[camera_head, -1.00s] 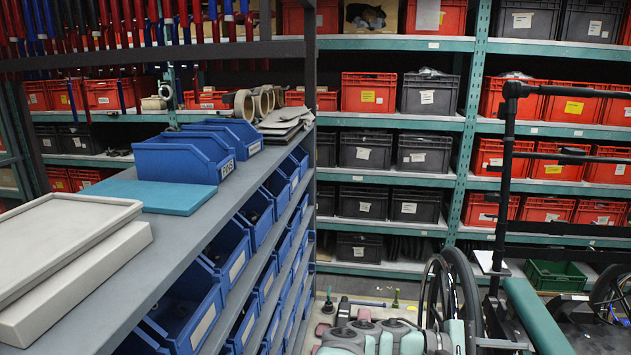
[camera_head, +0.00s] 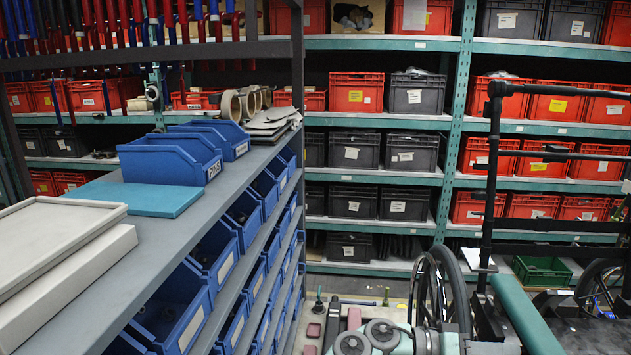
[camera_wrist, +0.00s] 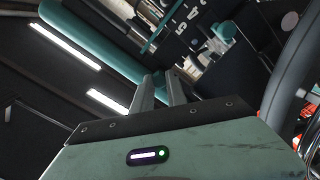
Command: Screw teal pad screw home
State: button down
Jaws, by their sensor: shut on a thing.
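The long teal pad (camera_head: 525,312) is on the wheelchair's frame at the lower right of the head view. In the wrist view, the teal pad (camera_wrist: 105,50) runs diagonally behind the fingertips. My gripper (camera_wrist: 162,80) has its two grey fingers close together, with their tips at the pad's lower end. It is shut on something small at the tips. The screw itself is hidden or too small to make out between them, so I cannot tell how deep it sits.
The wheelchair's dark upright frame (camera_head: 490,180) and wheel (camera_head: 440,290) stand close to my arm. At the left is a grey rack (camera_head: 180,235) with blue bins. Shelves of red and grey crates (camera_head: 355,92) line the back. A green crate (camera_head: 542,270) is low behind the wheelchair.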

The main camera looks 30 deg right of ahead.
jog(key=shift+m, duration=0.7)
jog(key=c, duration=1.3)
grip_release()
jog(key=shift+c, duration=0.3)
jog(key=shift+c, duration=1.1)
